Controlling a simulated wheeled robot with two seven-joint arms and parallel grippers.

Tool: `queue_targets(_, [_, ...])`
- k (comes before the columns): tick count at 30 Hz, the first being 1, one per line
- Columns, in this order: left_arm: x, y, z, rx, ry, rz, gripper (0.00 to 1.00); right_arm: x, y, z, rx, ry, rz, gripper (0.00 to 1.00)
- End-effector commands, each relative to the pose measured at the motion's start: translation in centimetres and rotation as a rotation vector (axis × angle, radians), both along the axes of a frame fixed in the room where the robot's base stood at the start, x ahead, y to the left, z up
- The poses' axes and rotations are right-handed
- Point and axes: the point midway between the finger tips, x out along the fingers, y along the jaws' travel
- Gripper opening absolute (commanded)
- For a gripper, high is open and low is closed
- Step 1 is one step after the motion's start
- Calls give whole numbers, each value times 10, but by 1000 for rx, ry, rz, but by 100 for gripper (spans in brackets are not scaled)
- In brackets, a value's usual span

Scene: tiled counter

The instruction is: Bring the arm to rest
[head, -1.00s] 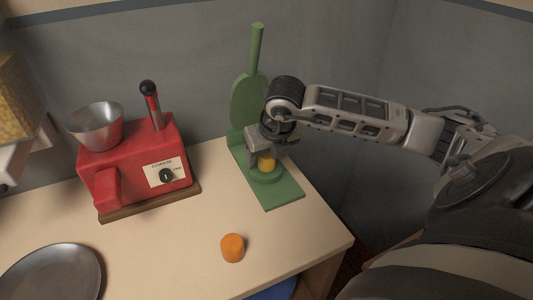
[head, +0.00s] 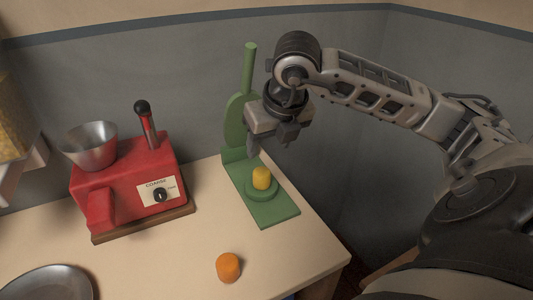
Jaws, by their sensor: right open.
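My right gripper (head: 268,142) is open and empty, raised above the green press (head: 272,210) with its fingers pointing down. A yellow cylinder (head: 262,178) sits upright on the round pad of the press, below the gripper and apart from it. The press has an upright green back and a long handle (head: 249,68) pointing up, partly hidden behind the gripper. My right arm (head: 375,90) reaches in from the right. My left gripper is not in view.
A red machine (head: 130,180) with a metal bowl (head: 90,147) and a black-knobbed lever (head: 146,122) stands left of the press. An orange cylinder (head: 228,267) lies near the counter's front. A dark metal plate (head: 48,284) is at the lower left. Grey walls stand behind.

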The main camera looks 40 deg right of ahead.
Motion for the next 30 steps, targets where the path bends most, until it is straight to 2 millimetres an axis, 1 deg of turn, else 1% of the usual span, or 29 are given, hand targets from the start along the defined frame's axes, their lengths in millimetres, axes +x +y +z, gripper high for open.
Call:
queue_targets(4, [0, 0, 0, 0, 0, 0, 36, -2, 1, 6, -1, 0, 0, 58])
queue_targets(20, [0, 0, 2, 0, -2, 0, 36, -2, 1, 6, -1, 0, 0, 58])
queue_targets(23, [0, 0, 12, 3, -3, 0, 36, -2, 0, 16, -1, 0, -1, 58])
queue_targets(25, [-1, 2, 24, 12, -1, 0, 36, -2, 0, 32, -1, 0, -1, 58])
queue_targets(26, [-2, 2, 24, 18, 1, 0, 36, -2, 1, 36, -1, 0, 0, 58])
queue_targets(28, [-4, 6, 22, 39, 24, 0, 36, -2, 1, 50, -1, 0, 0, 58])
queue_targets(30, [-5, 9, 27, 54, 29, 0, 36, -2, 1, 64, -1, 0, 0, 58])
